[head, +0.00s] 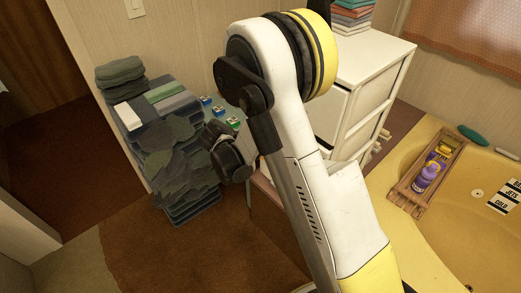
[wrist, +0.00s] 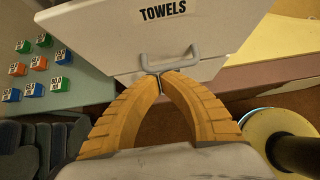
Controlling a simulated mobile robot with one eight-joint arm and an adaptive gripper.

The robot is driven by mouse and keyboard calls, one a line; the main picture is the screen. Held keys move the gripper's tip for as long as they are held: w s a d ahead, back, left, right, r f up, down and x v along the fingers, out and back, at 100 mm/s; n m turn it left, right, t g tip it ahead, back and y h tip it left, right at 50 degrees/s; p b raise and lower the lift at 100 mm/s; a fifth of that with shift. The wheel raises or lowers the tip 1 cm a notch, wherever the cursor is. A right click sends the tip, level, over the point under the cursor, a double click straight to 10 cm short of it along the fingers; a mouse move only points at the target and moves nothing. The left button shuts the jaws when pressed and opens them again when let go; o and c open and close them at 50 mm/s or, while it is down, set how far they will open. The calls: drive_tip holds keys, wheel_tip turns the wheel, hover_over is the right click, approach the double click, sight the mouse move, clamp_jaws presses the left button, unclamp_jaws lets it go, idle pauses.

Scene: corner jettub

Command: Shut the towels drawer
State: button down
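The towels drawer (wrist: 205,30) fills the upper middle of the wrist view, a pale front with a black-on-tan TOWELS label (wrist: 163,11). Its grey bar handle (wrist: 170,65) is below the label. My gripper (wrist: 160,79) has two ribbed orange fingers with tips together at the lower edge of the handle. I cannot tell whether they touch it, and nothing shows gripped between them. In the head view, the white drawer unit (head: 372,55) stands behind my arm, with an upper drawer (head: 328,108) jutting out to the left. My arm hides part of it, and the fingers are not visible there.
Folded dark towels (head: 168,140) are stacked left of my arm. Several small coloured blocks (wrist: 36,65) sit on a pale green surface left of the drawer. A yellow tub (head: 440,215) with a wooden caddy (head: 408,195) is at the right. Brown carpet (head: 140,250) lies open in front.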

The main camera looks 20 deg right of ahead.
drive_tip(key=d+f, duration=0.1)
drive_tip(key=w+d+f+b, duration=0.1)
drive_tip(key=d, duration=0.1)
drive_tip(key=d+f+b, duration=0.1)
drive_tip(key=d, duration=0.1)
drive_tip(key=shift+w, duration=0.35)
drive_tip(key=shift+w+d+r+b, duration=0.2)
drive_tip(key=shift+w+d+b, duration=0.1)
drive_tip(key=shift+d, duration=0.3)
drive_tip(key=shift+w+d, duration=0.2)
drive_tip(key=shift+d, duration=0.45)
drive_tip(key=shift+a, duration=0.1)
drive_tip(key=a+f+p+v, duration=0.1)
drive_tip(key=p+v, duration=0.3)
drive_tip(key=v, duration=0.8)
drive_tip(key=shift+s+a+f, duration=0.15)
drive_tip(key=shift+s+a, duration=0.35)
drive_tip(key=shift+a, duration=0.15)
